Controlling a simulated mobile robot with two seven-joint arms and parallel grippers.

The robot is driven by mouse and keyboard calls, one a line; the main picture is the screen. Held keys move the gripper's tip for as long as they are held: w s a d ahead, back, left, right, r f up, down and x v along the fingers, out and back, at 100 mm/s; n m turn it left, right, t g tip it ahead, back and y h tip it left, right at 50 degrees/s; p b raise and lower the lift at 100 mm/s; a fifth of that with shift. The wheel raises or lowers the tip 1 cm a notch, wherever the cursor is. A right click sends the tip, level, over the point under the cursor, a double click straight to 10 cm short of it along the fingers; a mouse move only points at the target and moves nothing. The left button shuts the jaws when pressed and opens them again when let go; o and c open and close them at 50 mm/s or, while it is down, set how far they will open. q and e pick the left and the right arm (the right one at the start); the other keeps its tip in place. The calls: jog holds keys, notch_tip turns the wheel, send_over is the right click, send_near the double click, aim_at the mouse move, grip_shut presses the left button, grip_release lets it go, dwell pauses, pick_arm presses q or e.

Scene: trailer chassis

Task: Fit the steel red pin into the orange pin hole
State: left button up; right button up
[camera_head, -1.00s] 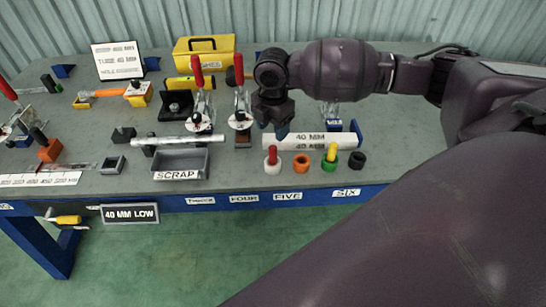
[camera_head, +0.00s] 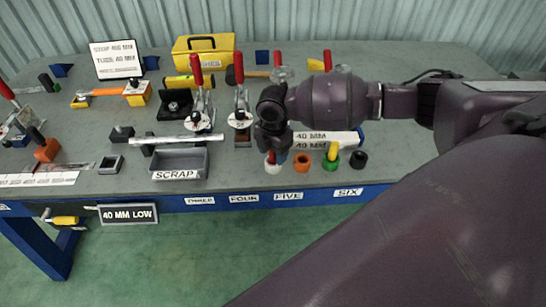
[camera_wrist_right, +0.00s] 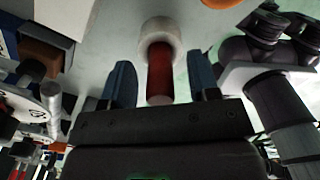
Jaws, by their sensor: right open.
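The red pin (camera_head: 271,157) stands upright in a white ring-shaped holder (camera_head: 272,169) near the table's front edge. In the right wrist view the red pin (camera_wrist_right: 160,75) points toward my gripper, with the white holder (camera_wrist_right: 160,33) around its far end. My right gripper (camera_head: 274,149) is open above the pin. In the wrist view its two blue fingers (camera_wrist_right: 160,68) stand on either side of the pin, with gaps visible. The orange pin hole (camera_head: 303,162) is an empty-looking ring just right of the white holder. My left gripper is not in view.
A green ring with a yellow pin (camera_head: 332,153) and a black ring (camera_head: 358,160) stand farther right. A grey scrap tray (camera_head: 180,163) and red-handled clamps (camera_head: 241,100) are to the left.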

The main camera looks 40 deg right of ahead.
jog(key=shift+f, duration=0.4)
jog(key=shift+r, duration=0.1)
grip_shut()
